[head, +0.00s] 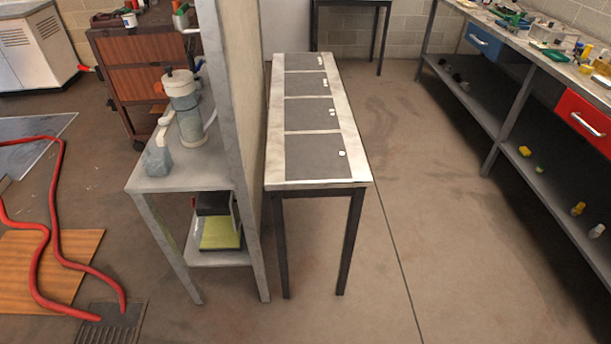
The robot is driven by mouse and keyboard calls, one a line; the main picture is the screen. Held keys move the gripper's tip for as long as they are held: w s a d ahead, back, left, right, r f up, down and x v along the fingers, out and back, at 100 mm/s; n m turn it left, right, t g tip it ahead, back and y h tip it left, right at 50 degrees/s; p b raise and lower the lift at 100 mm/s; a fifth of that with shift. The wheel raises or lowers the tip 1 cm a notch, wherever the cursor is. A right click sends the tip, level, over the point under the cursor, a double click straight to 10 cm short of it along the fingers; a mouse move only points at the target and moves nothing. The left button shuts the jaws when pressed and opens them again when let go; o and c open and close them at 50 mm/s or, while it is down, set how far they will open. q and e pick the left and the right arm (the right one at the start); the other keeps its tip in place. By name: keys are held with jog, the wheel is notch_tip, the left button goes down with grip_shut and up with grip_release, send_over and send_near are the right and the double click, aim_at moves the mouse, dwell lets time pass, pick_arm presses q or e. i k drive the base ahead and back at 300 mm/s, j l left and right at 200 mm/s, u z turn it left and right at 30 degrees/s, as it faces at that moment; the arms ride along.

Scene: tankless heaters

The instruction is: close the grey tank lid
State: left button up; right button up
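Neither of my grippers is in view. A grey and white cylindrical tank (190,122) stands upright on a grey metal stand (214,170) left of centre. Its rounded top (179,82) has a small dark knob. I cannot tell from here whether this top is a lid, or whether it is open or shut. A grey block-like part (158,160) sits at the tank's front left.
A narrow table (318,185) with several dark grey panels stands right of the upright divider (236,120). A long workbench (540,60) with tools lines the right. Red hoses (45,240) lie on the left floor. Floor (430,200) between table and workbench is clear.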

aim_at(233, 204)
jog(key=k+l+u, duration=0.1)
jog(key=u, duration=0.55)
